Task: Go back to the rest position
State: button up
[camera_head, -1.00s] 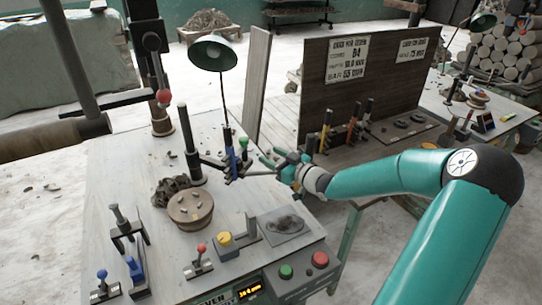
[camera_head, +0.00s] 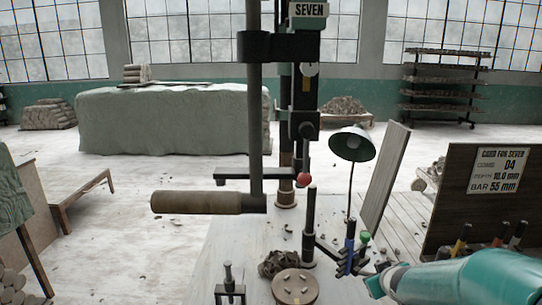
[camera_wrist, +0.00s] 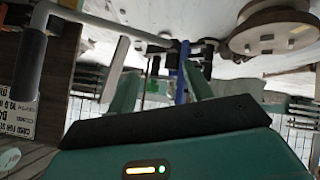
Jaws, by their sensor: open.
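My gripper (camera_head: 376,285) is at the lower right of the head view, low over the bench and just right of the tool rack (camera_head: 345,262). Its teal fingers also show in the wrist view (camera_wrist: 160,88), spread apart with a gap between them. No held object is visible between them. The blue-handled tool (camera_head: 350,245) and green-topped tool (camera_head: 365,238) stand left of the gripper in the head view. A blue tool shows near the right finger in the wrist view (camera_wrist: 182,72); I cannot tell whether they touch.
A round wooden disc (camera_head: 295,287) sits on the bench with a dark clay heap (camera_head: 276,264) beside it. A black post (camera_head: 309,225) and a green lamp (camera_head: 352,145) rise nearby. A dark signed board (camera_head: 470,215) stands right. A horizontal roller (camera_head: 208,202) hangs left.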

jog(key=s+a+r+m+g, duration=0.1)
jog(key=s+a+r, duration=0.2)
jog(key=s, duration=0.6)
jog(key=s+a+r+m+g, duration=0.1)
jog(key=s+a+r, duration=0.3)
jog(key=s, duration=0.5)
jog(key=s+a+r+m+g+y, duration=0.1)
jog(key=s+a+r+g, duration=0.1)
jog(key=s+a+r, duration=0.2)
jog(key=s+a, duration=0.2)
jog(key=s, duration=0.2)
jog(key=shift+s+a+m, duration=0.2)
jog(key=shift+s+m, duration=0.1)
jog(key=shift+s, duration=0.1)
